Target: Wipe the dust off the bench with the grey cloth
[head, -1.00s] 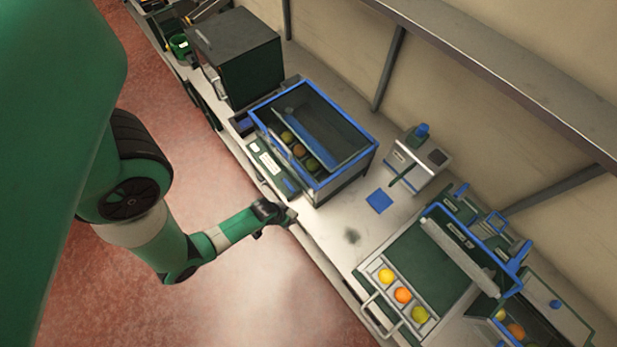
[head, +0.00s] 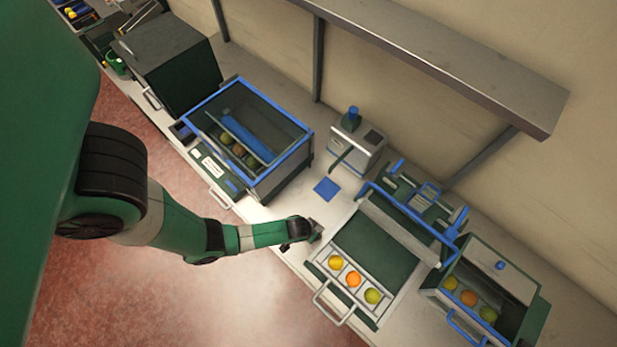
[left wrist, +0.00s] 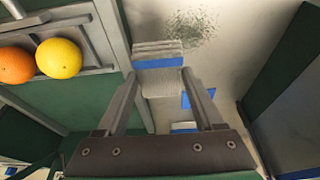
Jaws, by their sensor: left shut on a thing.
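My left gripper (head: 314,233) is over the bench (head: 274,208), beside the white fruit tray. In the left wrist view my left gripper (left wrist: 160,84) is shut on the folded grey cloth (left wrist: 158,49), which shows grey layers and a blue band between and past the fingertips. A speckled patch of dark dust (left wrist: 192,28) lies on the pale bench just beyond the cloth. In the head view the dust is hidden behind my gripper. I cannot tell whether the cloth touches the bench. My right gripper is not in view.
The tray (head: 376,296) with three fruits and a front handle stands right of my gripper. A blue square (head: 327,189) lies behind it, near a white dispenser-like box (head: 356,145). A blue-framed glass case (head: 280,170) stands left. A lidded fruit box (head: 488,285) stands far right.

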